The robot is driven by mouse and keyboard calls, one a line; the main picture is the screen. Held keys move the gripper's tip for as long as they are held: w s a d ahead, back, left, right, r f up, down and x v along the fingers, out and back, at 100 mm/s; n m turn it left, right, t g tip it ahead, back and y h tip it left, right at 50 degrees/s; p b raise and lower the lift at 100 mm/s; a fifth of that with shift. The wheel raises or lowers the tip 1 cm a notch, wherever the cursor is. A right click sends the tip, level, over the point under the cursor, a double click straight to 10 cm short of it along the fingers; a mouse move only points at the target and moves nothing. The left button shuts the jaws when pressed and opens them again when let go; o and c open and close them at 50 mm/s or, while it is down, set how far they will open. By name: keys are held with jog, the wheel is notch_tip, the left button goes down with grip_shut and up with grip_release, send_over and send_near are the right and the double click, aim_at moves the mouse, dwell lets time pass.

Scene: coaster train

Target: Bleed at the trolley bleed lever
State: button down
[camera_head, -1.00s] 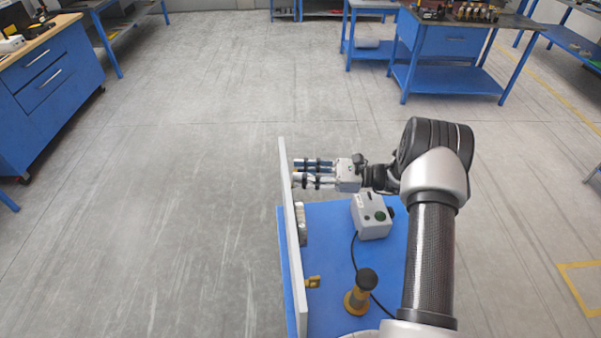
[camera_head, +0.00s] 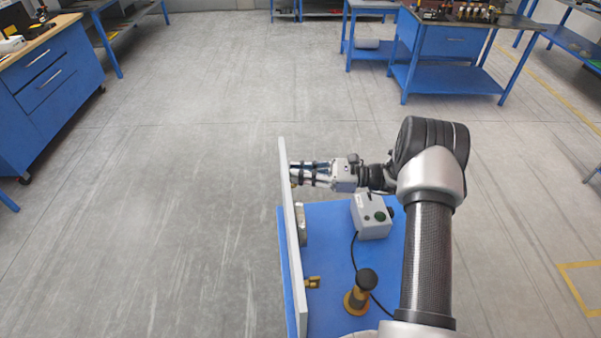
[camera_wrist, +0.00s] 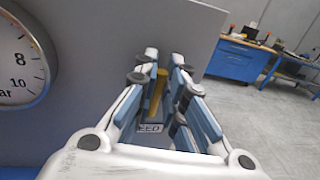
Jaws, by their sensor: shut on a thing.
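My gripper (camera_head: 296,174) reaches left to the upright panel (camera_head: 293,250) on the blue trolley. In the wrist view my gripper (camera_wrist: 162,72) is shut on a yellow lever (camera_wrist: 157,92), with a blue-lined finger on each side of it. A label (camera_wrist: 150,127) with letters that look like "EED" sits just below the lever, partly hidden by the gripper. In the head view the lever is hidden by the fingers and the panel's edge.
A gauge (camera_wrist: 18,65) is on the panel's left. Blue benches (camera_head: 445,80) stand behind; the floor at left is clear.

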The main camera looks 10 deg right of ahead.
dwell(0.3)
jog(key=s+f+n+g+y+b, duration=0.2)
jog(key=s+f+n+b, duration=0.2)
jog(key=n+b, duration=1.1)
jog(key=shift+s+a+f+n+y, duration=0.25)
jog(key=shift+s+n+y, duration=0.2)
jog(key=shift+n, duration=0.35)
jog(key=shift+r, duration=0.1)
jog(key=c, duration=1.7)
grip_release()
jog(key=shift+d, duration=0.15)
